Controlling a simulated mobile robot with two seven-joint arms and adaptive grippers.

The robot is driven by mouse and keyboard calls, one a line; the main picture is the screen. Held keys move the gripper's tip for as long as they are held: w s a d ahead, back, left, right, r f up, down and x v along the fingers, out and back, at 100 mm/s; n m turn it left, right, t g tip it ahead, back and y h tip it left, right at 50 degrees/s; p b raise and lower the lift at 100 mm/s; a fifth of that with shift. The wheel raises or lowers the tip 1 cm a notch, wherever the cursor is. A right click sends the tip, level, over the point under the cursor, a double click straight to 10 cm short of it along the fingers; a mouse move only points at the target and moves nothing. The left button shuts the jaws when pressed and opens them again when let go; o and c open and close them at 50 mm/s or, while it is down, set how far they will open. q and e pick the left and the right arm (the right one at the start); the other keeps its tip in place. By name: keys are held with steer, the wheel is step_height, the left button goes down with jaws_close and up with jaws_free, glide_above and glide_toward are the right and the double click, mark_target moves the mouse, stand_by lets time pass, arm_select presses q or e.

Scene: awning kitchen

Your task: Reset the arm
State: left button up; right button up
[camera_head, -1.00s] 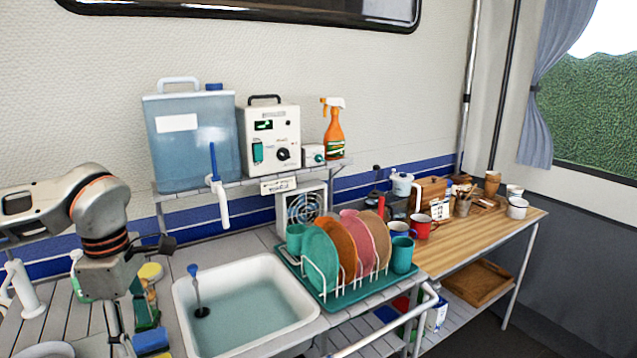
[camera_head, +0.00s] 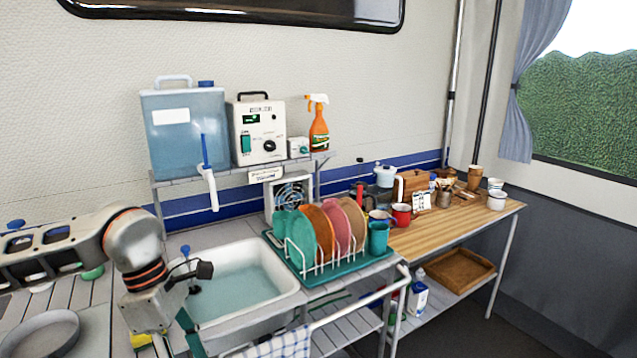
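My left arm comes in from the left edge, and its wrist hangs over the near-left side of the sink (camera_head: 289,282). My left gripper (camera_head: 190,338) points down at the bottom of the view, at the sink's front-left corner. Its fingers are small and partly cut off by the lower edge, so I cannot tell whether they are open or hold anything. My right arm and gripper are not in view.
A green dish rack (camera_head: 345,266) with several coloured plates stands right of the sink. A grey round pan (camera_head: 42,338) lies at the lower left. A water tank (camera_head: 186,140) and a spray bottle (camera_head: 318,128) stand on the shelf. A wooden counter (camera_head: 440,225) holds mugs.

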arm_select(q)
steer(key=s+d+f+g+h, duration=0.2)
steer(key=s+d+h, duration=0.35)
steer(key=d, duration=0.75)
steer(key=s+d+r+n+t+h, duration=0.1)
steer(key=d+r+n+h, duration=0.3)
steer(key=d+n+h, duration=0.25)
steer(key=s+d+r+n+t+h, duration=0.1)
steer(key=d+r+n+t+h, duration=0.1)
steer(key=d+r+n+h, duration=0.35)
steer(key=w+a+f+n+t+y, duration=0.45)
steer(key=f+n+t, duration=0.3)
steer(key=n, duration=0.55)
steer(key=w+a+f+n+t+y, duration=0.45)
steer(key=f+n+t, duration=0.35)
steer(key=n, duration=0.4)
steer(key=s+a+f+n+g+y, duration=0.2)
steer(key=s+a+f+n+y, duration=0.2)
steer(key=f, duration=0.8)
steer(key=s+a+f+n+g+y, duration=0.2)
steer(key=s+a+f+n+y, duration=0.3)
steer(key=s+a+f, duration=0.5)
step_height(320, 180, down, 2)
steer(key=s+n, duration=0.1)
steer(key=n, duration=0.1)
steer(key=shift+n, duration=0.4)
